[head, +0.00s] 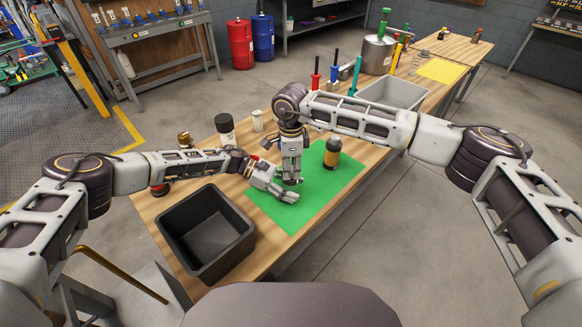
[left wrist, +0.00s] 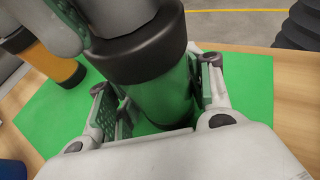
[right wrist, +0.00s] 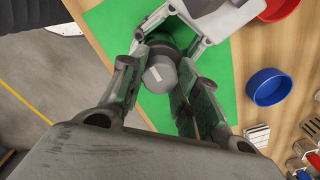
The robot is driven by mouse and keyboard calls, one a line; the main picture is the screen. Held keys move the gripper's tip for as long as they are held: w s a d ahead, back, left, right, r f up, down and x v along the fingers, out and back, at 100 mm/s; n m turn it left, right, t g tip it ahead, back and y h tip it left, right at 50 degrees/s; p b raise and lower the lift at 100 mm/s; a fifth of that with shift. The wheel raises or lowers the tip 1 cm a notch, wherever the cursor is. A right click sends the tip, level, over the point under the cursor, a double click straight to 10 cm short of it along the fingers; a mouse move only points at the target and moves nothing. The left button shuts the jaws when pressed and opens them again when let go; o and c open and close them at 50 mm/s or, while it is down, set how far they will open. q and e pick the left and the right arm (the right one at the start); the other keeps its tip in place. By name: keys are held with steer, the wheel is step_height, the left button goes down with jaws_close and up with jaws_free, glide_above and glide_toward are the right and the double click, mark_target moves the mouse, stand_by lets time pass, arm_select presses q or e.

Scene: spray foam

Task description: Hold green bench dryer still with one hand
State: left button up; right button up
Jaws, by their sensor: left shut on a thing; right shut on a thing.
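The green bench dryer shows as an upright dark green cylinder (left wrist: 165,88) with a black band (left wrist: 140,45) in the left wrist view. It stands over the green mat (head: 325,193); in the head view it is mostly hidden by the grippers. My left gripper (head: 287,192) is shut around its body from the side, with a finger on either side (left wrist: 158,95). My right gripper (head: 291,177) comes down from above and is shut on its upper part. In the right wrist view a round grey top (right wrist: 160,75) shows between the right fingers (right wrist: 160,90).
A brown-and-black bottle (head: 332,155) stands on the mat to the right. A black bin (head: 168,228) is at the near left, a grey bin (head: 415,100) farther right. A black-capped white container (head: 226,130) and a small white cylinder (head: 257,122) stand behind. A blue bowl (right wrist: 252,82) is nearby.

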steer(key=shift+m, duration=0.8)
steer(key=o, duration=1.1)
steer(key=shift+r, duration=6)
